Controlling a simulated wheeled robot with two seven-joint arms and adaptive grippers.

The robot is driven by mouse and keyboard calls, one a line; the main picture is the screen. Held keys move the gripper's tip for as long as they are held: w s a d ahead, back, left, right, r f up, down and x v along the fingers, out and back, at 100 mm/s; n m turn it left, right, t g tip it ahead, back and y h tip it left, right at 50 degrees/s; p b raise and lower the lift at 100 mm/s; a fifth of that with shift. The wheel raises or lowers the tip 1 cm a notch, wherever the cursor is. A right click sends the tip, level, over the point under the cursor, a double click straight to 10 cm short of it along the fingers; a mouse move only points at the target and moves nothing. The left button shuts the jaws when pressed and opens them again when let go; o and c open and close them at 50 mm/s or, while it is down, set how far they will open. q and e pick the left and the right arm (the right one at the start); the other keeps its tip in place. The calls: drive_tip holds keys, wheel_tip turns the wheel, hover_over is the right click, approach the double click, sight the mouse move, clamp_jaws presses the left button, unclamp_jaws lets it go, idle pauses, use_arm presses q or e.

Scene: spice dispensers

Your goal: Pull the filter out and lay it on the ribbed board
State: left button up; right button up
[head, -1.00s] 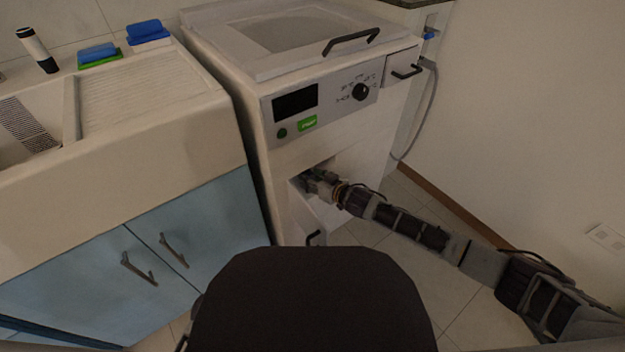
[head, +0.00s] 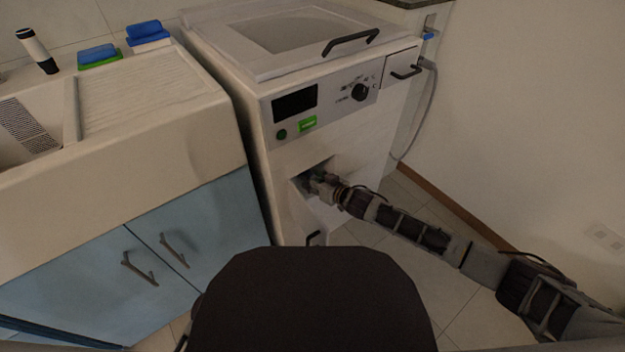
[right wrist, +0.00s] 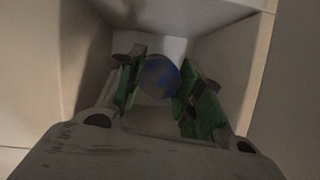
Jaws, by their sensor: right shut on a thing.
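My right gripper (head: 312,180) reaches into a square opening (head: 327,166) low on the front of the white washing machine. In the right wrist view the gripper (right wrist: 158,85) has its green-padded fingers on both sides of a round blue-grey filter (right wrist: 159,76) and is shut on it. The filter sits within the recess (right wrist: 215,55), dim and partly hidden by the fingers. I cannot tell whether it is still seated. The ribbed board (head: 140,85) is the sloped, grooved part of the sink top at the left, and it is bare in its middle. My left gripper is not in view.
The washing machine (head: 350,130) stands close to the blue sink cabinet (head: 190,235). Blue sponges (head: 98,54) and (head: 145,29) lie behind the board, beside a dark-and-white cylinder (head: 37,50). A wall (head: 530,130) bounds the right side.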

drive_tip(key=s+d+p, duration=0.4)
drive_tip(key=s, duration=0.2)
drive_tip(key=shift+s+d, duration=0.2)
drive_tip(key=shift+d, duration=0.1)
idle(4.8)
drive_tip(key=s+d+p, duration=0.2)
drive_tip(key=s, duration=0.1)
drive_tip(key=shift+d+p, duration=0.1)
drive_tip(key=shift+p, duration=0.3)
idle(0.4)
idle(0.5)
